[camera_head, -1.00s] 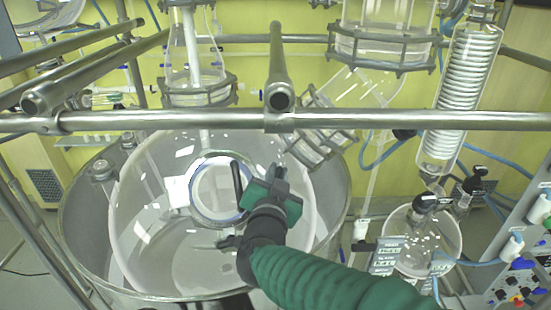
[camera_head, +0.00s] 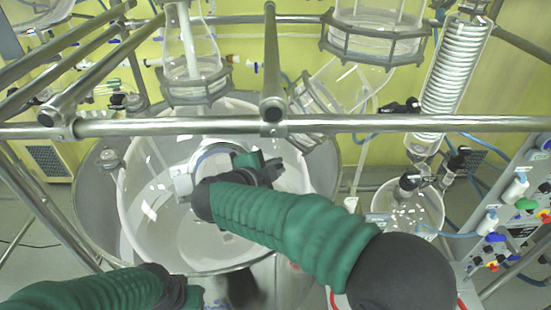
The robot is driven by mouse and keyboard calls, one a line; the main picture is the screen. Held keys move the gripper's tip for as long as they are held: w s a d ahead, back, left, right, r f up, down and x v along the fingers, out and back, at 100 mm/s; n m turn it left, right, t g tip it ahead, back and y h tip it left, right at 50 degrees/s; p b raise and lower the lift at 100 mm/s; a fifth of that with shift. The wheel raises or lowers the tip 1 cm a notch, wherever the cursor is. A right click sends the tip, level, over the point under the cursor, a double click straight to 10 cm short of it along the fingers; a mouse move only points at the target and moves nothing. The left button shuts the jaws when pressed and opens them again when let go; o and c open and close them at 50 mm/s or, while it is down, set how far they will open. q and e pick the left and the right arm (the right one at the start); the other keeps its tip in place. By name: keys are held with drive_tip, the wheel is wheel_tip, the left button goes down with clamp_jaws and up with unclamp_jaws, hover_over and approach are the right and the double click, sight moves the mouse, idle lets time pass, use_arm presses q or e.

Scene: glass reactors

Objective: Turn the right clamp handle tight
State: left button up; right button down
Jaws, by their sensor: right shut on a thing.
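The large clear glass vessel (camera_head: 141,205) stands in the middle, with a round ringed opening (camera_head: 212,149) on its top. My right gripper (camera_head: 256,163) is at the right side of this ring, with its green and dark parts showing. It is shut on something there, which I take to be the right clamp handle. The handle itself is hidden behind the gripper and my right forearm, so its angle cannot be told. My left gripper (camera_head: 188,296) is low at the bottom left, away from the vessel's ring; its fingers cannot be made out.
A horizontal metal bar (camera_head: 400,123) crosses in front, above my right arm. A wide metal tub (camera_head: 92,215) surrounds the vessel. A coiled glass condenser (camera_head: 455,80), a small round flask (camera_head: 408,205) and a control panel (camera_head: 520,215) stand at the right.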

drive_tip(key=shift+s+a+f+m+g+p, duration=0.1)
drive_tip(key=shift+f+m+g+p, duration=0.2)
drive_tip(key=shift+m+p, duration=0.1)
idle(0.3)
drive_tip(key=c, duration=1.4)
unclamp_jaws()
drive_tip(key=shift+r, duration=0.1)
drive_tip(key=shift+c, duration=0.2)
drive_tip(key=shift+a, duration=0.15)
